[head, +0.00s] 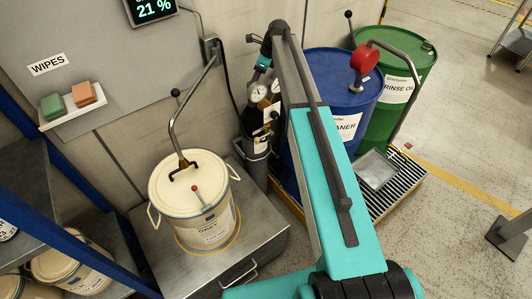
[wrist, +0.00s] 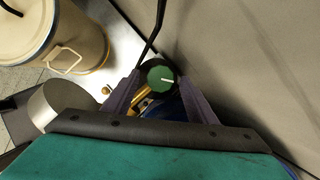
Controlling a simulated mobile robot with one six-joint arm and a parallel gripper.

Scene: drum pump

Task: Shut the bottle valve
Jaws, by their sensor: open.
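The bottle valve's round green knob (wrist: 161,77), with a white pointer line, shows in the wrist view. My gripper (wrist: 158,84) is open, with one purple finger on each side of the knob; I cannot tell whether either finger touches it. Brass fittings show just below the knob. In the head view my gripper (head: 262,68) is at the top of the dark gas bottle (head: 253,122), which stands upright in a holder by the wall. Its pressure gauges (head: 258,92) show, but the knob is hidden there by my arm.
A cream pail (head: 190,186) with a bent tube stands on a steel bench left of the bottle. Blue (head: 340,95) and green (head: 408,70) drums stand on the right, behind my arm. The wall is close behind the bottle.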

